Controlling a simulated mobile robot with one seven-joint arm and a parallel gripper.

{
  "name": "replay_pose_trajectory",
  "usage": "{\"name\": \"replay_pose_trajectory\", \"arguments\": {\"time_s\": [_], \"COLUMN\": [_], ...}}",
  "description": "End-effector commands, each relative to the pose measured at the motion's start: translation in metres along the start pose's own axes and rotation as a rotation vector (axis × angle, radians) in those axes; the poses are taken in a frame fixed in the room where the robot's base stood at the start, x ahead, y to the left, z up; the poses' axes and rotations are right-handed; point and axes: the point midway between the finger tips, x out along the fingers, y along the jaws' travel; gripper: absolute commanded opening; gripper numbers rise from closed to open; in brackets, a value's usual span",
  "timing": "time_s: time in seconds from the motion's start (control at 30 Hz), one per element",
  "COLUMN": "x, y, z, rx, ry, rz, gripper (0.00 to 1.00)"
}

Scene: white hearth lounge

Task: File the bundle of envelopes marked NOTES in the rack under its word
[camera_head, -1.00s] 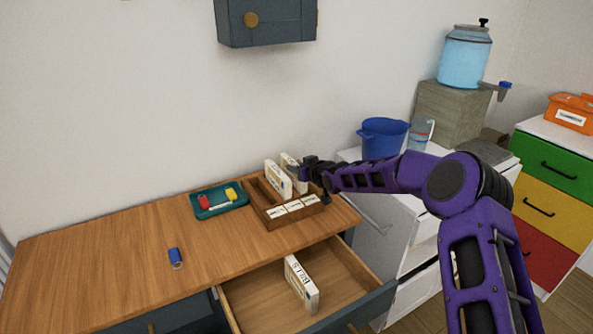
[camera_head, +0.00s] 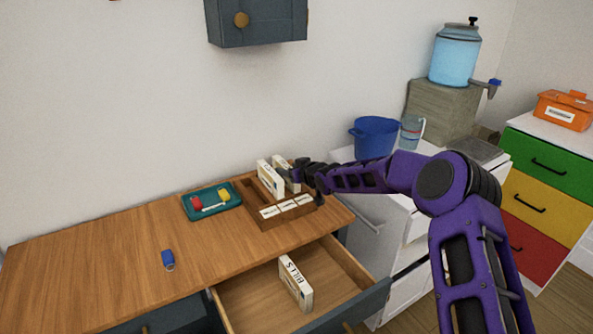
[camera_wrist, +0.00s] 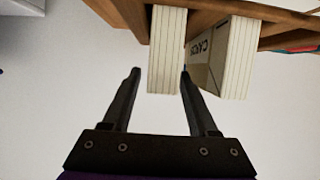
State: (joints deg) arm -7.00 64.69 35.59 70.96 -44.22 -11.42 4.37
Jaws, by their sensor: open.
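A wooden rack (camera_head: 283,223) with three label cards along its front stands at the right end of the desk. One cream bundle (camera_head: 270,178) stands in its middle slot; this bundle reads CARDS in the wrist view (camera_wrist: 207,59). A second bundle (camera_wrist: 167,52) stands upright in the right slot, its word not visible; in the head view it is partly hidden behind my gripper (camera_head: 301,172). My gripper is open, its fingers (camera_wrist: 160,72) on either side of this bundle's end. The left slot looks empty. A bundle marked BILLS (camera_head: 294,283) stands in the open drawer.
A teal tray (camera_head: 212,210) with red and yellow items lies left of the rack. A small blue object (camera_head: 168,260) lies on the desk (camera_head: 110,250). A blue pot (camera_head: 375,138) and a clear jug (camera_head: 411,132) stand right, behind my arm. The open drawer (camera_head: 345,275) juts out in front.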

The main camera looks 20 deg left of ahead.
Motion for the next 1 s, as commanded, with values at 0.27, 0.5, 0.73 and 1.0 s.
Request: {"name": "replay_pose_trajectory", "arguments": {"time_s": [0.27,0.5,0.73,1.0], "x": [-0.038,-0.083,-0.113,-0.120], "y": [0.001,0.001,0.001,0.000], "z": [-0.002,-0.002,-0.001,-0.001], "rx": [-0.003,-0.002,0.000,0.000], "ry": [0.000,-0.001,0.000,0.000], "rz": [0.002,0.002,0.001,0.000], "gripper": [0.59,0.59,0.59,0.59]}}
